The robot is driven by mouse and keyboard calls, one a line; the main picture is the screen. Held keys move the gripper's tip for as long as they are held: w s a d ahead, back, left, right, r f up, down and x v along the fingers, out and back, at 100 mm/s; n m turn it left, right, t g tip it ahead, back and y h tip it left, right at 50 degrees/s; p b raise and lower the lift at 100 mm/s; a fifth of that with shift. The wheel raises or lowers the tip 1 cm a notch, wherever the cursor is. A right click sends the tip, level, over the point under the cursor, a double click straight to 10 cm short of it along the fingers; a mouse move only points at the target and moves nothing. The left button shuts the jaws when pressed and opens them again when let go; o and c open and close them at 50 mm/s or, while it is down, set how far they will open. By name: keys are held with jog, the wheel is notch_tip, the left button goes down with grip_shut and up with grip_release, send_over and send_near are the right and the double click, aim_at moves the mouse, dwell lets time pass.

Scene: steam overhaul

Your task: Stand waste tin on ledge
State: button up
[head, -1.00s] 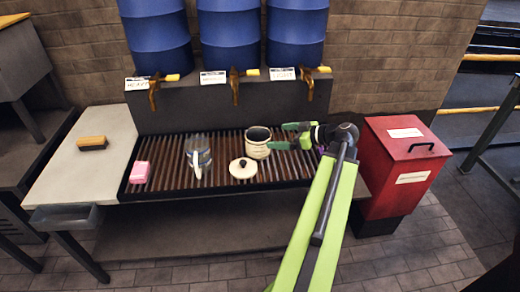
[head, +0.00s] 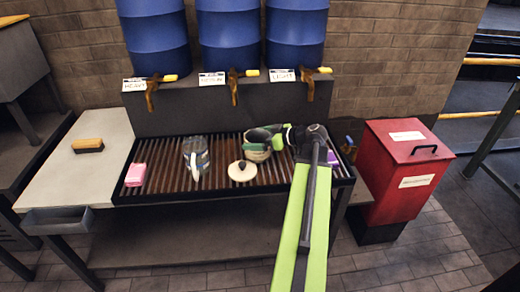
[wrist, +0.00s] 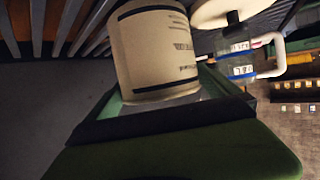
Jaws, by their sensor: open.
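The cream tin with dark lettering (head: 258,156) stands on the slatted rack (head: 220,180). It is mostly covered by my gripper (head: 262,142) in the head view. In the wrist view the tin (wrist: 155,50) is large and close, with my green jaw parts below and beside it. My gripper is open around or right beside the tin; whether it touches is unclear. A dark stone ledge (head: 180,110) runs behind the rack, under the blue drums. Which surface the task calls the ledge is not marked.
A round cream lid (head: 241,171) and a clear jug (head: 196,155) are left of the tin. A pink block (head: 135,175) and a purple block (head: 332,157) lie at the rack's ends. Brass taps (head: 233,87) overhang the rack. A red bin (head: 405,170) stands right.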

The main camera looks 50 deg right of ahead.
jog(key=c, duration=1.5)
notch_tip(320, 180, up, 10)
jog(key=p, duration=1)
